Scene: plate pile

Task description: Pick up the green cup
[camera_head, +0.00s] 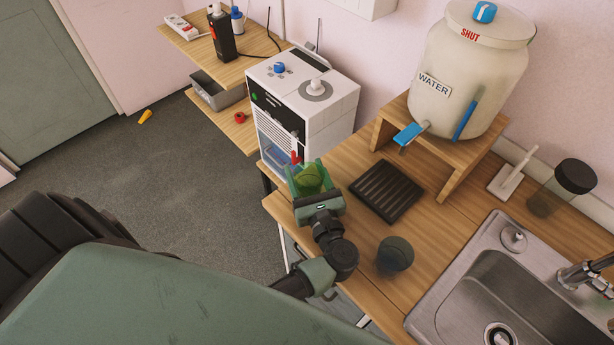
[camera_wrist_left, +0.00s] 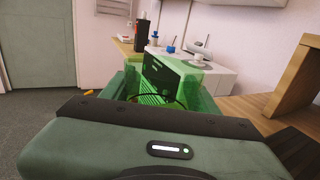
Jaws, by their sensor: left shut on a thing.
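The green cup (camera_head: 311,179) is see-through and sits between the fingers of my left gripper (camera_head: 305,174) in the head view, at the counter's left corner in front of the white machine. My left gripper is shut on it. In the left wrist view the green cup (camera_wrist_left: 168,82) fills the space between the fingers, and the machine shows through it. Whether its base touches the counter cannot be told. My right gripper is not in view.
A white machine (camera_head: 325,112) stands just behind the cup. A black ridged tray (camera_head: 386,190) and a dark see-through cup (camera_head: 395,254) lie to the right on the counter. A water jar (camera_head: 470,75) stands on a wooden stand (camera_head: 450,185); a sink (camera_head: 470,262) is at lower right.

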